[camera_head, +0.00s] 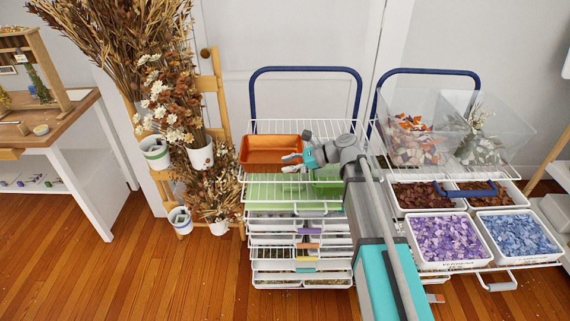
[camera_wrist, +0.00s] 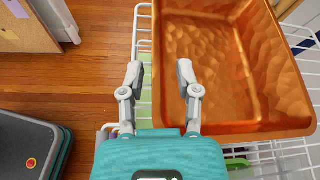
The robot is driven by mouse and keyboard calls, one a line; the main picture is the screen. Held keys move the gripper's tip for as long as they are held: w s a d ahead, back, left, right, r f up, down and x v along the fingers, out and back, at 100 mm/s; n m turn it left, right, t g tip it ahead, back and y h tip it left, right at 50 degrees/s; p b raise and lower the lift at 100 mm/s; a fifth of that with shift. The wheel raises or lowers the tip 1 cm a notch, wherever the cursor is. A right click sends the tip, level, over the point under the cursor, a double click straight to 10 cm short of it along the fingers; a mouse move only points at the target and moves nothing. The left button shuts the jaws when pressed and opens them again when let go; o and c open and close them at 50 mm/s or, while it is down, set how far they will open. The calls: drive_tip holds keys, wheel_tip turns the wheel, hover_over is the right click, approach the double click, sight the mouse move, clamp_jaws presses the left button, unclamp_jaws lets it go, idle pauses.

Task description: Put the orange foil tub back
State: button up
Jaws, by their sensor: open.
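The orange foil tub (camera_head: 272,145) is a glossy, orange-copper rectangular tub. It sits upright on the top wire shelf (camera_head: 262,187) of the left cart. In the wrist view the tub (camera_wrist: 225,70) fills the upper right, and its faceted inside looks empty. My gripper (camera_head: 290,161) is at the tub's right end in the head view. In the wrist view my gripper (camera_wrist: 161,78) is open, one finger over the tub's inside and the other outside its rim. I cannot tell whether the fingers are beside the wall or above it, or whether they touch it.
Below the shelf are a green tray (camera_head: 277,193) and several shallow drawers. A second cart on the right holds clear bins (camera_head: 415,125) and white bins of purple chips (camera_head: 447,239) and blue chips (camera_head: 517,236). Dried flowers (camera_head: 170,100) stand left of the carts. Floor is free at front left.

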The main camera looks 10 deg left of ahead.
drive_tip(key=p+v, duration=0.4)
drive_tip(key=v, duration=0.8)
idle(0.5)
drive_tip(key=shift+f, duration=0.1)
drive_tip(key=shift+s+d+f, duration=0.15)
drive_tip(key=shift+s, duration=0.05)
drive_tip(key=s+d+f+n+t+h, duration=0.1)
drive_tip(key=s+d+f+n+h, duration=0.4)
drive_tip(key=d, duration=0.6)
drive_tip(key=s+d+f+n+t+h, duration=0.1)
drive_tip(key=s+d+f+n+h, duration=0.5)
drive_tip(key=s+d+n+h, duration=0.2)
drive_tip(key=s+d+n, duration=0.1)
drive_tip(key=s+d, duration=0.1)
drive_tip(key=shift+s+d, duration=0.4)
